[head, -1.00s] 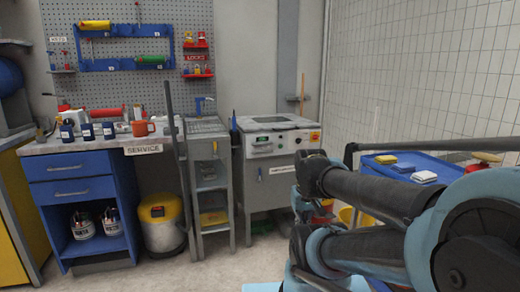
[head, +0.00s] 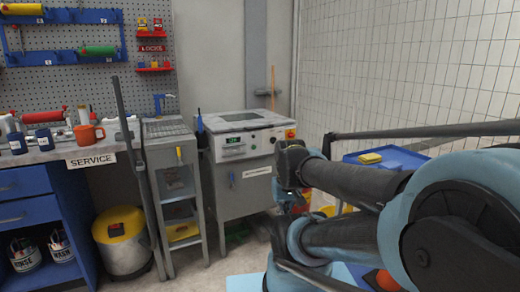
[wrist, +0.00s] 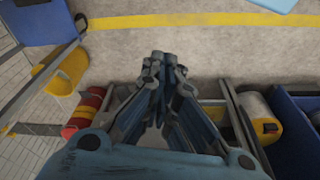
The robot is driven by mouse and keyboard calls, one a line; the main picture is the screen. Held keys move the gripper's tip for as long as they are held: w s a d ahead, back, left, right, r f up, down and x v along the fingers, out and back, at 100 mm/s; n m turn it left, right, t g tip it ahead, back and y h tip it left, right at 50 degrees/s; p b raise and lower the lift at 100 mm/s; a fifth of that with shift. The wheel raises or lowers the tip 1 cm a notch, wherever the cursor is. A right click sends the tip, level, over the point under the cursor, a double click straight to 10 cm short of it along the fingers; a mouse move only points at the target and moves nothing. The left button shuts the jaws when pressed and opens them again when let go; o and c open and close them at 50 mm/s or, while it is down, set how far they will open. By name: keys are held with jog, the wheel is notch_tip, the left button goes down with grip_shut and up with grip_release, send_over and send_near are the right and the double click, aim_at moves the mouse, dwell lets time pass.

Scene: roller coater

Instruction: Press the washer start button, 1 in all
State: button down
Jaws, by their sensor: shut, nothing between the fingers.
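The washer (head: 240,190) is a grey cabinet on legs against the back wall in the head view. Its light front panel (head: 258,144) carries a green display (head: 232,141), small controls and a red knob on a yellow plate (head: 290,133). The controls are too small to tell which is the start button. My gripper (wrist: 166,65) is shut and empty in the wrist view, over the floor and apart from the panel. In the head view my arm covers the lower right of the washer, and the fingertips cannot be made out.
A grey shelf stand (head: 178,185) is left of the washer, with a yellow-lidded bin (head: 121,235) and blue service bench (head: 25,210) further left. A blue cart (head: 400,158) with a dark rail stands right. Open floor with a yellow line (wrist: 200,20) shows in the wrist view.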

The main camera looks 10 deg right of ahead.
jog(key=shift+w+d, duration=0.1)
jog(key=shift+d, duration=0.1)
jog(key=w+a+r+m+t+y, duration=0.15)
jog(key=w+r, duration=0.25)
jog(key=w, duration=0.8)
jog(key=w+r+m+t, duration=0.1)
jog(key=w+r+t, duration=0.15)
jog(key=w, duration=1.05)
jog(key=w+d+f+m+t, duration=0.1)
jog(key=w+f, duration=0.1)
jog(key=w, duration=1)
jog(key=w+d+f+m+t, duration=0.1)
jog(key=w+f, duration=0.2)
jog(key=w, duration=1)
jog(key=shift+d+m, duration=0.3)
jog(key=shift+m, duration=0.05)
